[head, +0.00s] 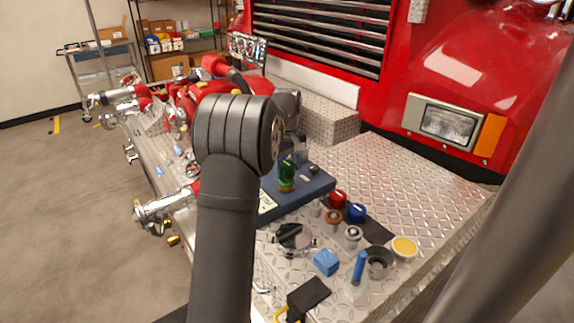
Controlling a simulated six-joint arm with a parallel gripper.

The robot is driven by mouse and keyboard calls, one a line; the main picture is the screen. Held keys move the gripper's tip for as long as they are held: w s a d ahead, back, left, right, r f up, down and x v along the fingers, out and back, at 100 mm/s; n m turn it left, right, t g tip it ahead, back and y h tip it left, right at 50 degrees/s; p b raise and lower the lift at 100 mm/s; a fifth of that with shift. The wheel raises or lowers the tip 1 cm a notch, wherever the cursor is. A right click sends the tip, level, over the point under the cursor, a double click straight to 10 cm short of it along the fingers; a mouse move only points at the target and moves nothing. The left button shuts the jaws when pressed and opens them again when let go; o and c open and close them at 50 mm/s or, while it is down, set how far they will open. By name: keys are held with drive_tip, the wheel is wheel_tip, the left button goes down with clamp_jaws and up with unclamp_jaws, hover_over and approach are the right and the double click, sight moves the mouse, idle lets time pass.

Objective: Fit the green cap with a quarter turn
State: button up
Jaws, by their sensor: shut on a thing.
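The green cap (286,183) is upright over the blue block (318,184) on the diamond-plate bumper. A thin gold band shows at its lower part; I cannot tell how far it is seated. My gripper (288,162) points down from behind my dark arm and is shut on the cap's top. The fingertips are small and partly hidden by my arm and the cap.
A red cap (338,198) and a blue cap (356,212) stand right of the block. Nearer lie a blue sponge-like block (326,262), a yellow-topped disc (403,248) and a dark cup (378,262). Red pump pipework is at left; the truck front rises behind.

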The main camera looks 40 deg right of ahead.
drive_tip(key=shift+f, duration=0.9)
idle(0.9)
drive_tip(key=m, duration=0.5)
drive_tip(key=shift+r, duration=0.1)
idle(0.5)
drive_tip(key=m, duration=0.4)
drive_tip(key=shift+d, duration=0.1)
drive_tip(key=shift+r+m, duration=0.1)
drive_tip(key=shift+m, duration=0.6)
